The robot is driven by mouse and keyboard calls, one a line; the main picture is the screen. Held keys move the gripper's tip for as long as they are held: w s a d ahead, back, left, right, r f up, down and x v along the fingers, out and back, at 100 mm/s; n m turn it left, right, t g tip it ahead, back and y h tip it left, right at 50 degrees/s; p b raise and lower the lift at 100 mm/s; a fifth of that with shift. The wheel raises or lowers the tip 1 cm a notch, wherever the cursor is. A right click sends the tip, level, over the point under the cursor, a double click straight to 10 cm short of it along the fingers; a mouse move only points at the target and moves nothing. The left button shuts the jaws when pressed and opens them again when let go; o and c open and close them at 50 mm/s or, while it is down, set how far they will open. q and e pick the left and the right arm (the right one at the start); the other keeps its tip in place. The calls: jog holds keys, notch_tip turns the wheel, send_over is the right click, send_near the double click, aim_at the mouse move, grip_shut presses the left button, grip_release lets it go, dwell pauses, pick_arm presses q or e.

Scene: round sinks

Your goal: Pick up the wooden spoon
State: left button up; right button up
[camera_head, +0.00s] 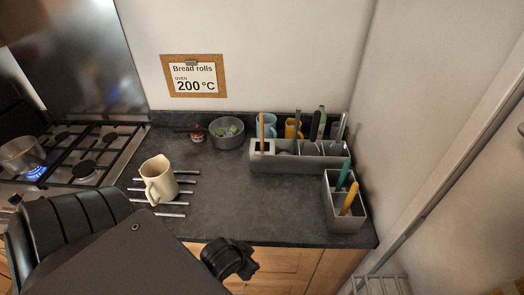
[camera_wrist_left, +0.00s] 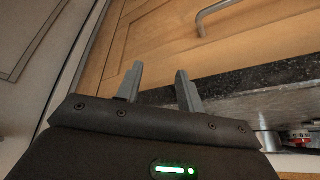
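A thin upright orange-brown handle (camera_head: 262,131) stands at the left end of the long grey caddy (camera_head: 285,163). It looks like the wooden spoon's handle, but its lower end is hidden in the caddy. A yellow-orange handle (camera_head: 349,198) leans in the smaller grey holder (camera_head: 346,225) at the counter's right front; its kind is unclear. My left gripper (camera_wrist_left: 160,76) shows two fingers apart with nothing between them, in front of the wooden cabinet fronts and counter edge. It is away from both handles. My right gripper is not in view.
A cream jug (camera_head: 159,180) stands on metal bars at the counter's left. A grey bowl (camera_head: 226,133) and cups are at the back. A pan (camera_head: 21,155) sits over a lit blue flame. The counter's middle is clear; a wall bounds the right.

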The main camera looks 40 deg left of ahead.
pick_arm(q)
jog(key=w+a+r+t, duration=0.1)
jog(key=w+a+r, duration=0.1)
jog(key=w, duration=0.1)
jog(key=w+a+r+n+t, duration=0.1)
jog(key=w+a+r+t, duration=0.1)
jog(key=w+r, duration=0.1)
jog(key=w+a+r+t+y, duration=0.1)
jog(key=w+r, duration=0.1)
jog(key=shift+w+a+r+t, duration=0.3)
jog(key=shift+w+a+r, duration=0.05)
jog(key=shift+w+a, duration=0.05)
jog(key=w+a+r+n+t+y, duration=0.1)
jog(key=w+a+r+t, duration=0.2)
jog(key=w+a+r, duration=0.15)
jog(key=n+t+y, duration=0.1)
jog(key=t+y, duration=0.1)
jog(key=t, duration=0.2)
send_near(261, 132)
jog(key=b+x, duration=0.4)
jog(key=x, duration=0.6)
jog(key=shift+w+a+f, duration=0.1)
jog(key=shift+w+f, duration=0.05)
jog(key=shift+w, duration=0.35)
